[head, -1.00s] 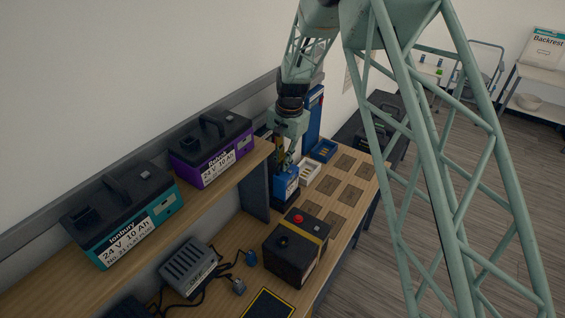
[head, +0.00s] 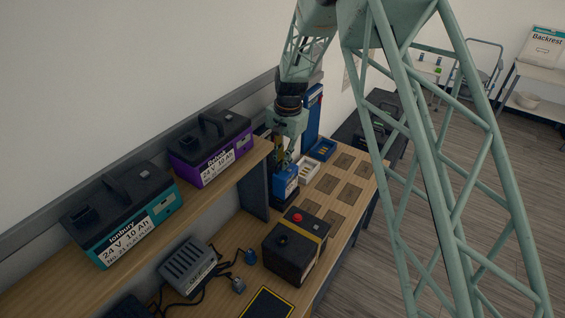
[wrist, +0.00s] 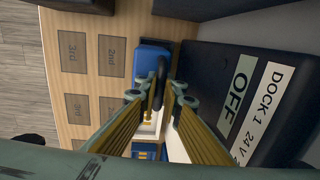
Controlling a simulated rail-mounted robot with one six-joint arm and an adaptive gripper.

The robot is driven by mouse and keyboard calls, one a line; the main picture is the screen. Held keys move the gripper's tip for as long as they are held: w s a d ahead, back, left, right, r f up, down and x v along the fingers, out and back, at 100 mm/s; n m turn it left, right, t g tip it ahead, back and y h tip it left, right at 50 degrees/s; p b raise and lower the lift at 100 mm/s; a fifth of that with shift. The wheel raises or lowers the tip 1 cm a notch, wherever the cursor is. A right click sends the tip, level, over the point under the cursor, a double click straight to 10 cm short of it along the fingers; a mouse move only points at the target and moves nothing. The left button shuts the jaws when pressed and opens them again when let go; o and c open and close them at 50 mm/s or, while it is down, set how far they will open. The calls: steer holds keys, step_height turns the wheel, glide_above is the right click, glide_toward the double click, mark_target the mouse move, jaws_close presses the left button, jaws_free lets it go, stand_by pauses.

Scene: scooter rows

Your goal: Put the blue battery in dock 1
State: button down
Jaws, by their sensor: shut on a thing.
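The blue battery (head: 286,183) hangs in my gripper (head: 284,160) over the workbench, beside the white tray in the head view. In the wrist view my gripper (wrist: 163,95) is shut on the battery's black handle (wrist: 158,75), and part of the blue battery (wrist: 147,63) shows beyond it. Dock 1 (wrist: 225,60) is a dark box at the right of the wrist view, labelled "DOCK 1 24V" with "OFF" beside it. The battery is left of that box there. I cannot tell from these frames whether it touches the bench. Dock 1 cannot be made out clearly in the head view.
Teal (head: 120,215) and purple (head: 208,150) batteries sit on the shelf (head: 75,272).

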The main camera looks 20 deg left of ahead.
steer(key=shift+w+a+r, duration=0.1)
steer(key=shift+w+a, duration=0.1)
steer(key=shift+a, duration=0.4)
stand_by(1.1)
steer(key=shift+f+b, duration=0.6)
steer(key=shift+f, duration=1.05)
stand_by(2.0)
steer(key=c, duration=2.7)
jaws_free()
steer(key=shift+s+f, duration=0.1)
steer(key=shift+d+r, duration=0.2)
steer(key=shift+r, duration=2.85)
steer(key=shift+d+r, duration=0.15)
steer(key=shift+r, duration=2.85)
